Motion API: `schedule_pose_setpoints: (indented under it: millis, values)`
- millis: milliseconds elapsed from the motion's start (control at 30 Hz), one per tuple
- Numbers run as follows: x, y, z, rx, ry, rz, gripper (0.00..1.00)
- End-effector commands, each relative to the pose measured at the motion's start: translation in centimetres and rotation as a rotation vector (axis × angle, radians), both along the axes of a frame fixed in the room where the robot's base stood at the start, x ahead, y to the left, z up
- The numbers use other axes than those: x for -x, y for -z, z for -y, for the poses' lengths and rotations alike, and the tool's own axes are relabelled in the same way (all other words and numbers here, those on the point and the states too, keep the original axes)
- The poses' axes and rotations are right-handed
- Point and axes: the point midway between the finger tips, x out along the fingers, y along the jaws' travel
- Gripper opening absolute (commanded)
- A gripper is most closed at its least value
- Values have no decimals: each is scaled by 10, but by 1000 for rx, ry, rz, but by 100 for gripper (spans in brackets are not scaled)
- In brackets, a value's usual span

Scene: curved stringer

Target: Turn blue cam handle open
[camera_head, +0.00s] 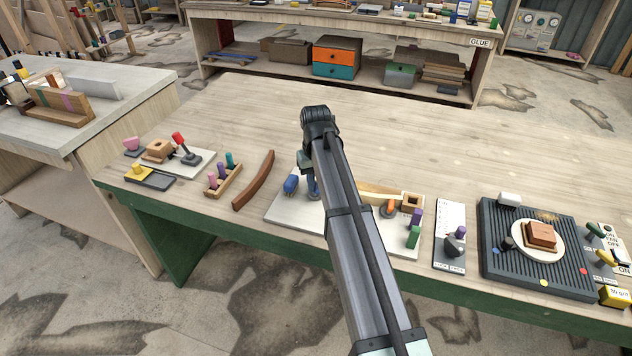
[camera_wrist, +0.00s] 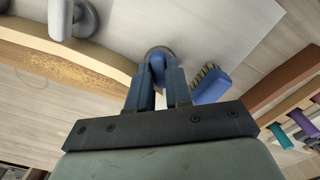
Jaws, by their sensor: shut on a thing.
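The blue cam handle (camera_wrist: 157,65) shows in the wrist view between my fingers, with a round grey base beyond it. My gripper (camera_wrist: 160,85) is shut on this handle, one finger on each side. In the head view my gripper (camera_head: 309,178) is over the pale board (camera_head: 285,210), largely covered by my arm, and I cannot make out the cam handle there. A separate blue piece with a bristled edge (camera_wrist: 211,86) lies close beside my fingers on the right in the wrist view. It shows left of my gripper in the head view (camera_head: 291,184).
A pale wooden strip (camera_wrist: 45,62) runs left of my fingers in the wrist view. A grey round fitting (camera_wrist: 72,18) stands beyond it. In the head view a curved brown piece (camera_head: 254,182) and a peg rack (camera_head: 224,182) lie left. The table's back (camera_head: 240,105) is clear.

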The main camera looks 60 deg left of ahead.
Motion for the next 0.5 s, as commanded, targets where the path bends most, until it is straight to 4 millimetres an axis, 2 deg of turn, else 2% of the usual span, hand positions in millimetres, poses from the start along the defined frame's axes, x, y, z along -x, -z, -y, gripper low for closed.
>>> schedule_pose_setpoints:
  millis: [267, 500]
  values:
    - [0, 0, 0, 1, -149, 1, 0]
    - [0, -1, 0, 1, -367, 1, 0]
